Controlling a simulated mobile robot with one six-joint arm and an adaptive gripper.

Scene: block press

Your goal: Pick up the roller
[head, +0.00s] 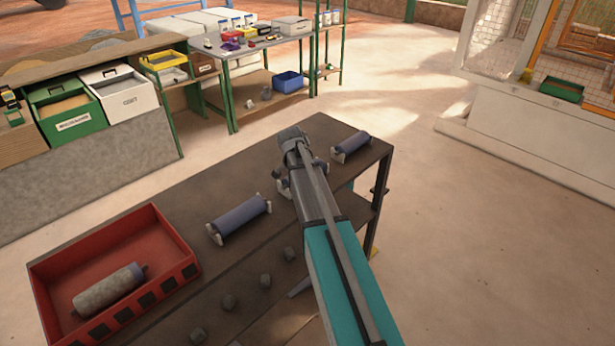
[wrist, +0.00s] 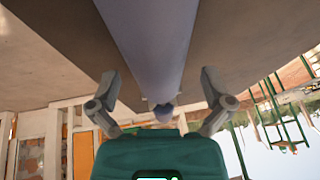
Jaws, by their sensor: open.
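A blue-grey roller (head: 238,217) lies on white end holders on the dark table. A second blue-grey roller (head: 352,146) lies on similar holders near the table's far right corner. A roller coated in rough grey (head: 108,288) lies in a red tray (head: 180,243). My gripper (head: 300,176) is over the table between the two blue-grey rollers, partly hidden by my arm. In the wrist view my gripper (wrist: 160,88) is open, with a finger on each side of a long blue-grey roller (wrist: 150,45). I cannot tell which roller this is, or whether the fingers touch it.
Several small grey blocks (head: 229,301) sit on the level below the tabletop. Shelves (head: 229,70) with bins and a blue crate (head: 288,82) stand behind. A white enclosure (head: 535,128) is at the right. Open floor (head: 480,240) lies right of the table.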

